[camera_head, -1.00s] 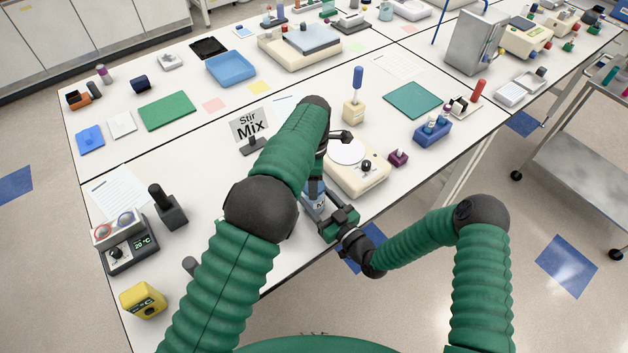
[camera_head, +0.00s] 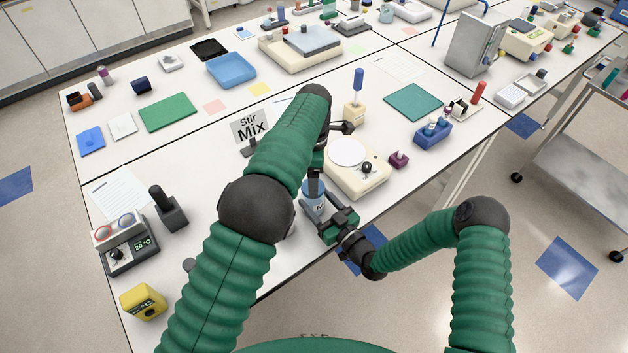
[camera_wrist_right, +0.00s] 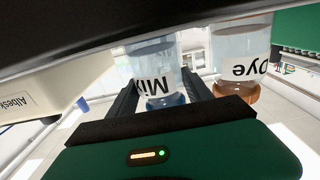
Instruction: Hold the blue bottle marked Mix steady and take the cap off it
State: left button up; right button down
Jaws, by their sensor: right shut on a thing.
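The blue bottle marked Mix (camera_head: 314,203) stands near the front edge of the bench, partly covered by my arms. My right gripper (camera_head: 325,222) is shut on its body from the front right. The right wrist view shows the Mix bottle (camera_wrist_right: 157,68) between its two dark fingers, with the label upside down. My left gripper (camera_head: 315,182) points down directly over the bottle's top. The cap is hidden there, and I cannot tell whether the left fingers are open or shut.
A cream stirrer with a round white plate (camera_head: 346,152) stands just right of the bottle. A Dye bottle (camera_wrist_right: 240,60) shows beside Mix in the right wrist view. The Stir Mix sign (camera_head: 250,130) stands behind my left arm. A temperature block (camera_head: 125,245) is at left.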

pick_arm(q)
jog(key=shift+r, duration=0.65)
jog(key=shift+c, duration=0.4)
jog(key=m, duration=0.6)
jog(key=shift+r, duration=0.4)
pick_arm(e)
jog(key=shift+d, duration=0.1)
pick_arm(q)
jog(key=m, duration=0.3)
jog(key=r+m, duration=0.1)
jog(key=m, duration=0.2)
jog(key=shift+m, duration=0.3)
jog(key=m, duration=0.3)
jog(key=r+m, duration=0.1)
jog(key=m, duration=0.7)
jog(key=shift+r, duration=0.3)
jog(key=shift+f+m, duration=0.2)
jog(key=shift+m, duration=0.1)
notch_tip(320, 180, down, 8)
jog(key=shift+r, duration=0.2)
